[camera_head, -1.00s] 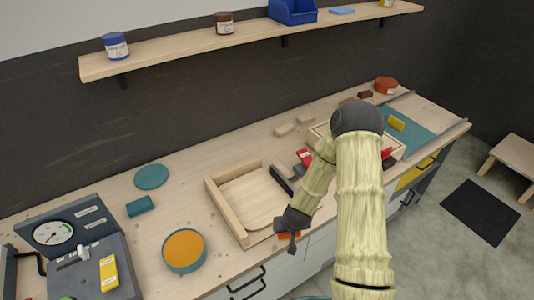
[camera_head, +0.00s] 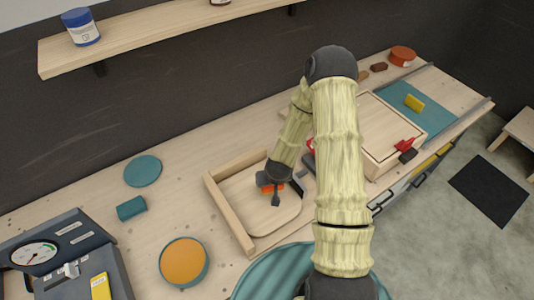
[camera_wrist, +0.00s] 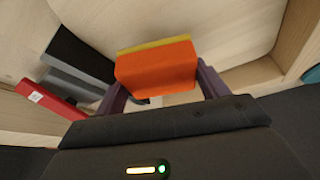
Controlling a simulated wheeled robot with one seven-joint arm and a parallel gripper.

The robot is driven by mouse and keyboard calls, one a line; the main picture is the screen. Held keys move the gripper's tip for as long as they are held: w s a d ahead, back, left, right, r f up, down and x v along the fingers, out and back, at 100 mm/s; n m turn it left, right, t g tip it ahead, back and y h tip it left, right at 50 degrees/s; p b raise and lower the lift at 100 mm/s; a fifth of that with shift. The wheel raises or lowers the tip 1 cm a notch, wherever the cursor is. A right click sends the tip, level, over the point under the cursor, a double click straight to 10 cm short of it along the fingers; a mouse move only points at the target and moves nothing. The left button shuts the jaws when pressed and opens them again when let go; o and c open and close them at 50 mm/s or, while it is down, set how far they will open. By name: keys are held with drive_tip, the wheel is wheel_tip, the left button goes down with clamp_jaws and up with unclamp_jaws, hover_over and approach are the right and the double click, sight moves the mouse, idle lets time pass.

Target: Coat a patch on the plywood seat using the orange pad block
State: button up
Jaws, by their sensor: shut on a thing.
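The plywood seat (camera_head: 262,216) is a pale rounded panel lying in a wooden corner frame on the bench. The orange pad block (camera_wrist: 156,68) has a yellowish layer along its far edge in the wrist view; in the head view its orange side (camera_head: 268,189) shows over the seat. My gripper (camera_head: 272,186) is shut on the block, with a finger at each side of it. The block is at or just above the seat's upper right part; I cannot tell whether it touches. No coated patch is visible on the seat.
A teal bowl of orange material (camera_head: 184,261) and a teal lid (camera_head: 143,171) stand to the left. A wooden frame (camera_head: 213,190) borders the seat. A red-handled clamp (camera_wrist: 50,102) lies close to my gripper. A box (camera_head: 385,130) stands to the right.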

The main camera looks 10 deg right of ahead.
drive_tip(key=shift+w, duration=0.15)
drive_tip(key=shift+r, duration=0.1)
drive_tip(key=shift+w+d+r+m+p, duration=0.2)
drive_tip(key=shift+r+m+p, duration=0.25)
drive_tip(key=shift+p, duration=0.4)
drive_tip(key=w+r+m+h+p, duration=0.1)
drive_tip(key=m+p, duration=0.1)
drive_tip(key=d+m+p, duration=0.1)
drive_tip(key=p, duration=0.1)
drive_tip(key=shift+w+r+m+g+h, duration=0.3)
drive_tip(key=shift+w+r+m+h, duration=0.05)
drive_tip(key=shift+w+h, duration=0.05)
drive_tip(key=m+p, duration=0.2)
drive_tip(key=w+r+m+h+p, duration=0.1)
drive_tip(key=m+p, duration=0.1)
drive_tip(key=w+r+m+g+h+p, duration=0.1)
drive_tip(key=m+p, duration=0.1)
drive_tip(key=shift+d, duration=0.1)
drive_tip(key=shift+d+f, duration=0.1)
drive_tip(key=shift+f, duration=0.05)
